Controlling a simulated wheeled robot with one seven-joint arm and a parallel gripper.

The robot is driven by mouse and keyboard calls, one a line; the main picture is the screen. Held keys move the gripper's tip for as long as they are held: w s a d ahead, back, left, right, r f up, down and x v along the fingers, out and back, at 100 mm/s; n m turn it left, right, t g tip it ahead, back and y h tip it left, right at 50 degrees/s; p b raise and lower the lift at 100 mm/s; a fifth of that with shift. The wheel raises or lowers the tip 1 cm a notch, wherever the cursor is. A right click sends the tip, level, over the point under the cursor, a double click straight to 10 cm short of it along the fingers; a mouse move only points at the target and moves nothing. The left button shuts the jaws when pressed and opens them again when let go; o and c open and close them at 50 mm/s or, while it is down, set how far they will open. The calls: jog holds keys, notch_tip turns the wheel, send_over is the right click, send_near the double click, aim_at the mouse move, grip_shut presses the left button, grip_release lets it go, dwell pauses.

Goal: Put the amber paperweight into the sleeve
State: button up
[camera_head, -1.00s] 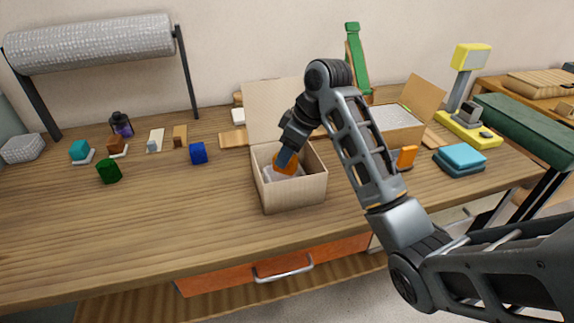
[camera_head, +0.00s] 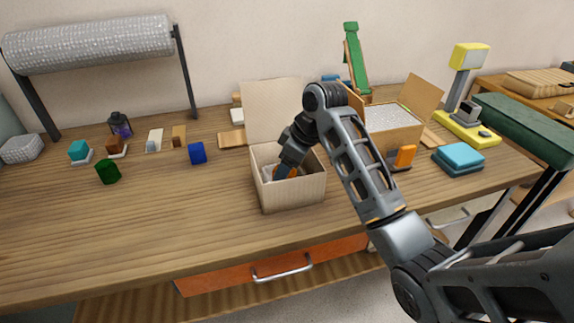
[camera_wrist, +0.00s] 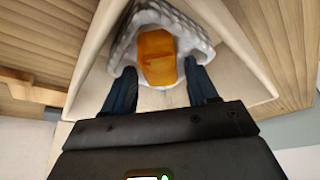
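The amber paperweight (camera_wrist: 157,57) sits in the mouth of the white bubble-textured sleeve (camera_wrist: 192,32), which wraps around its far side and flanks. In the head view, only a bit of the paperweight (camera_head: 293,171) shows past my fingers. The sleeve is inside the open cardboard box (camera_head: 295,197) on the bench. My gripper (camera_wrist: 160,72) reaches down into the box. Its two dark fingers stand apart on either side of the paperweight, with gaps showing, so it looks open. How deep the paperweight sits in the sleeve is hard to tell.
The box lid (camera_head: 273,108) stands up behind. A second open box (camera_head: 392,117) is to the right, with an orange item (camera_head: 405,156) and teal stack (camera_head: 459,157) beside it. Blue (camera_head: 198,153) and green (camera_head: 108,172) blocks lie left. The bench front left is clear.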

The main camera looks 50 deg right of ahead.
jog(key=shift+o, duration=0.8)
jog(key=shift+r, duration=0.3)
jog(key=p+v, duration=0.4)
jog(key=v, duration=0.8)
